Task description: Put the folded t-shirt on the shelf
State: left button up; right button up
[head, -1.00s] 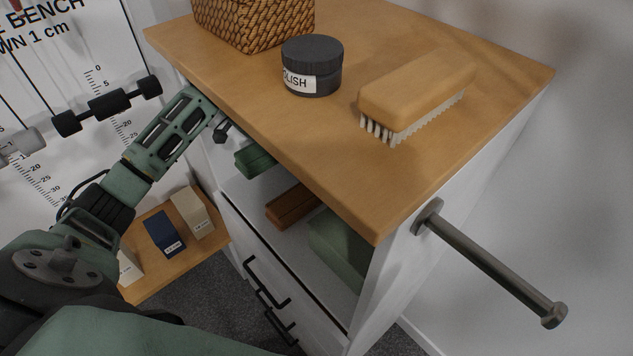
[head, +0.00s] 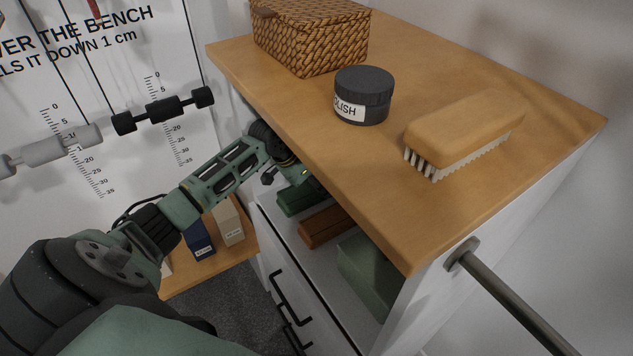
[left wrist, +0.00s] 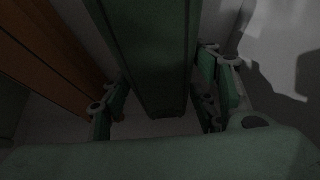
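A dark green folded item (head: 302,197), which looks like the folded t-shirt, is at the far end of the open shelf (head: 290,232) under the wooden top. My left gripper (head: 297,174) reaches into the opening under the top's edge and is partly hidden there. In the left wrist view the green item (left wrist: 150,55) lies between the two fingers (left wrist: 162,80), close to both. Dim light hides whether the fingers press on it, and whether it rests fully on the shelf is unclear. My right gripper is not in view.
A brown folded item (head: 327,225) and a grey-green block (head: 367,272) sit nearer on the shelf. A basket (head: 310,40), a polish jar (head: 363,95) and a brush (head: 465,128) stand on top. A metal bar (head: 515,308) juts from the cabinet side.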

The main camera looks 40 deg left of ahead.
pick_arm(q)
jog(key=o, duration=0.3)
jog(key=shift+o, duration=0.2)
jog(key=shift+r, duration=0.1)
jog(key=v, duration=1.2)
jog(key=shift+b, duration=0.3)
jog(key=shift+w, duration=0.1)
